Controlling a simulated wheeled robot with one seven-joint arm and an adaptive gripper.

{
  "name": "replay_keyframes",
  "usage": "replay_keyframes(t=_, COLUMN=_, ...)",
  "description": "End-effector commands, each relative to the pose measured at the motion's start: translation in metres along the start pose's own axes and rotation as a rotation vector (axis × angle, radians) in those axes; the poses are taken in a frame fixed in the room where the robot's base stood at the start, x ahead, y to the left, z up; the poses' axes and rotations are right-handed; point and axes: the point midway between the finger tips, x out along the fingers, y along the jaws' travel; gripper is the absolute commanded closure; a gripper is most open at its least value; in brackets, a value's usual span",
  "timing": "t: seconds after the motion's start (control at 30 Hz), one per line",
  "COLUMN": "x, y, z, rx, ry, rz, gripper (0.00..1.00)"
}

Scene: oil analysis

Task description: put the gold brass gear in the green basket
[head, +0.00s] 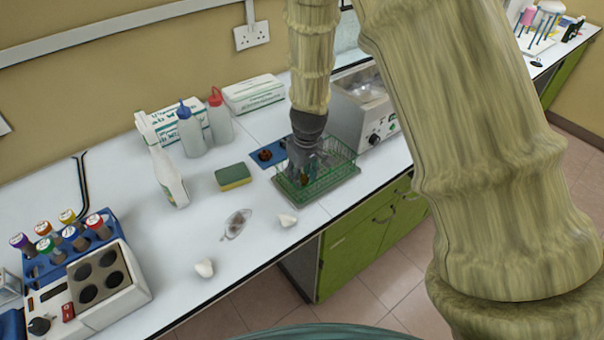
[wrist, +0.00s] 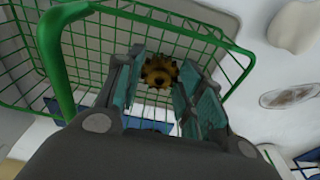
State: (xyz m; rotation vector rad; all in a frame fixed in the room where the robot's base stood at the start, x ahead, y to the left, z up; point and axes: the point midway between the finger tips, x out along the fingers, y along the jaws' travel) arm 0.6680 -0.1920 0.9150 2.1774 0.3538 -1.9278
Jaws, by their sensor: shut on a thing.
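The green basket (head: 345,178) is a wire basket on the bench in the head view, near the front edge. Its green rim and mesh (wrist: 95,62) fill the left and top of the wrist view. My gripper (head: 304,178) points down at the basket's left part, and its fingers are in or over it. In the wrist view my gripper (wrist: 160,82) is shut on the gold brass gear (wrist: 158,71), which sits between the fingertips. In the head view the fingers and mesh mostly hide the gear. I cannot tell whether the gear touches the basket floor.
A blue mat (head: 265,155) with dark round parts lies behind the basket. A metal bath (head: 366,110) stands close to its right. A sponge (head: 233,177), a spray bottle (head: 165,170), a small dish (head: 236,224) and white lumps (head: 287,220) are to the left.

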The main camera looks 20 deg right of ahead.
Motion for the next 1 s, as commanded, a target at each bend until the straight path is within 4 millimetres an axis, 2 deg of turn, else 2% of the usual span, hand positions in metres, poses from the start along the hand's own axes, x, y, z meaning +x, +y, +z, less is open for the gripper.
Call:
replay_keyframes(t=0.2, x=0.004, y=0.0, z=0.001, rx=-0.001, ry=-0.001, rz=-0.001, gripper=0.9)
replay_keyframes(t=0.23, x=0.003, y=0.0, z=0.001, rx=-0.001, ry=-0.001, rz=0.0, gripper=0.57)
replay_keyframes(t=0.27, x=0.003, y=0.0, z=0.001, rx=-0.001, ry=-0.001, rz=0.0, gripper=0.53)
replay_keyframes(t=0.7, x=-0.004, y=0.0, z=0.0, rx=-0.001, ry=0.001, rz=0.001, gripper=0.53)
replay_keyframes(t=1.0, x=-0.038, y=0.0, z=-0.001, rx=-0.001, ry=0.003, rz=0.001, gripper=0.53)
